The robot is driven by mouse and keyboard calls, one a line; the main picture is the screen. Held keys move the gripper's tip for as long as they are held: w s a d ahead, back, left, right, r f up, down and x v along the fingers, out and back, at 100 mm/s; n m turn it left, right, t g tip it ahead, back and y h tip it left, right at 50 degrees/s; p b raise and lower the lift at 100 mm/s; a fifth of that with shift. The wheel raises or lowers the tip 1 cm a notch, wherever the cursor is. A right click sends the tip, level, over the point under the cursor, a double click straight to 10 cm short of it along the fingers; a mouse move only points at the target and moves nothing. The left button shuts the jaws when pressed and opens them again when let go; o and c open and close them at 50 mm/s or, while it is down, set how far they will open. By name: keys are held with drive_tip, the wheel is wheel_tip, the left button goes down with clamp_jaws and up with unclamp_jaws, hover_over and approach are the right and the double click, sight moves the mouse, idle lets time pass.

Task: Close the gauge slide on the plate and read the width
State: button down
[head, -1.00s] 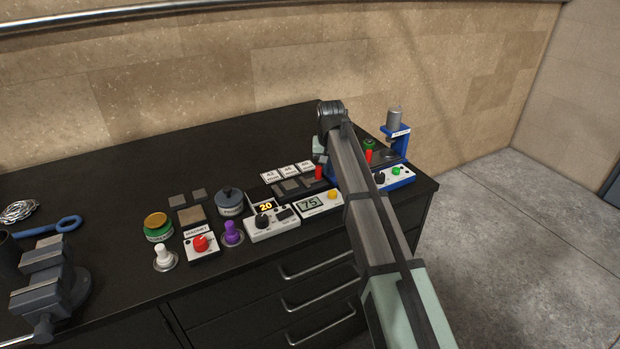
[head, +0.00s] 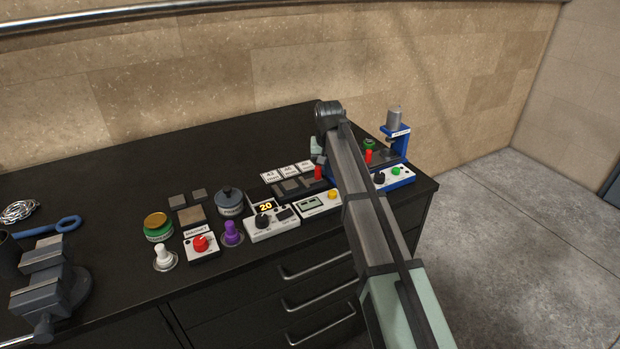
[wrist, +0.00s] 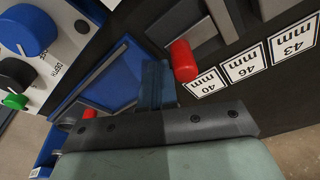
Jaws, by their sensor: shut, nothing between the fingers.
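A red knob (wrist: 184,60) stands at a dark grey piece beside the size cards in the wrist view. It also shows in the head view (head: 318,173), just left of my arm. I cannot tell for sure that it belongs to the gauge slide. My gripper (wrist: 157,85) is shut and empty, with its fingers close to the knob's left; contact is unclear. Flat grey plates (head: 290,185) lie in front of the cards. A blue-framed bed (wrist: 110,80) with a grey bar lies left of the fingers. In the head view my arm hides part of this area.
A blue press (head: 396,140) stands at the right. Cards (wrist: 246,63) read 40, 46 and 43 mm. The back of the black bench is clear.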

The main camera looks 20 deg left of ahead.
sight(317, 168)
drive_tip(key=shift+s+a, duration=1.15)
idle(0.7)
drive_tip(key=shift+w+d, duration=0.5)
drive_tip(key=shift+w, duration=0.05)
idle(0.6)
drive_tip(key=w+v, duration=0.2)
drive_tip(key=v, duration=0.7)
drive_tip(key=shift+a+r, duration=0.25)
drive_tip(key=shift+r, duration=0.35)
idle(0.3)
idle(1.2)
